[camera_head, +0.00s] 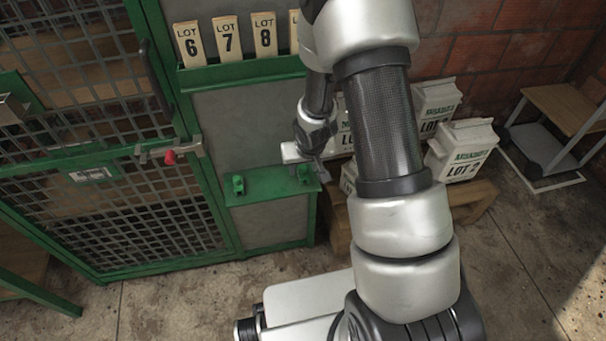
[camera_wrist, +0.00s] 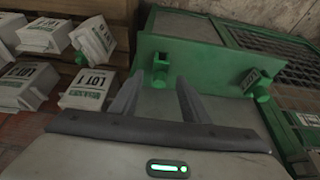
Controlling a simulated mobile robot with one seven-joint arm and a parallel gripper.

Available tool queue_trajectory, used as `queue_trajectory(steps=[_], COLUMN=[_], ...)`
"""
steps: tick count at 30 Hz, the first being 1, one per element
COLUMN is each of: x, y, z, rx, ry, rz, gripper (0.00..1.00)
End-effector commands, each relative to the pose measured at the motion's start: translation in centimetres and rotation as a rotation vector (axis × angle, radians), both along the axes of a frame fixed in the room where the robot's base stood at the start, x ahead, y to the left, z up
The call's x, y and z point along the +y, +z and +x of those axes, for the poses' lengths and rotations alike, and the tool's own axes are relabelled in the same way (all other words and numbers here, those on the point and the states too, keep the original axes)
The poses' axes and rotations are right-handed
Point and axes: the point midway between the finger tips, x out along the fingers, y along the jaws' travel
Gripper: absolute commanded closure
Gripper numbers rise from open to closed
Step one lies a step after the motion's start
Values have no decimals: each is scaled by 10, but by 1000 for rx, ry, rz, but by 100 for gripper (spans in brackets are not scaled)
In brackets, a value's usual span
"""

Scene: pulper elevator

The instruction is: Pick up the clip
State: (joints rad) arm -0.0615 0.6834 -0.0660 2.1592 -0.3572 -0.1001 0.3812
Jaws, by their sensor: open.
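Two small green clip-like pieces sit on the green ledge (camera_head: 268,188) of the cabinet. The right clip (camera_head: 304,174) is close to my gripper (camera_head: 311,164), which partly overlaps it in the head view. The left clip (camera_head: 238,184) stands apart at the ledge's other end. The other clip (camera_wrist: 259,84) is farther right and carries a small marked tag. My gripper is open with nothing between its fingers. I cannot tell which clip is meant.
A green mesh door (camera_head: 110,175) with a red-knobbed latch (camera_head: 170,157) is left of the ledge. Lot cards 6, 7 and 8 (camera_head: 228,42) stand in a rack above. White lot bags (camera_head: 460,150) rest on wood at right. Another lot bag (camera_wrist: 86,90) is left of my fingers.

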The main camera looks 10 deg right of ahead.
Motion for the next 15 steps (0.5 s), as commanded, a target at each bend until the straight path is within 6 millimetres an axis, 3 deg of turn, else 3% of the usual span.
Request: queue_trajectory(steps=[1,6,15], x=[-1,-1,-1], y=[-12,-29,-30], z=[4,13,15], rx=[2,2,1], ry=[0,0,0], rz=[-1,-2,-2], gripper=[58,58,60])
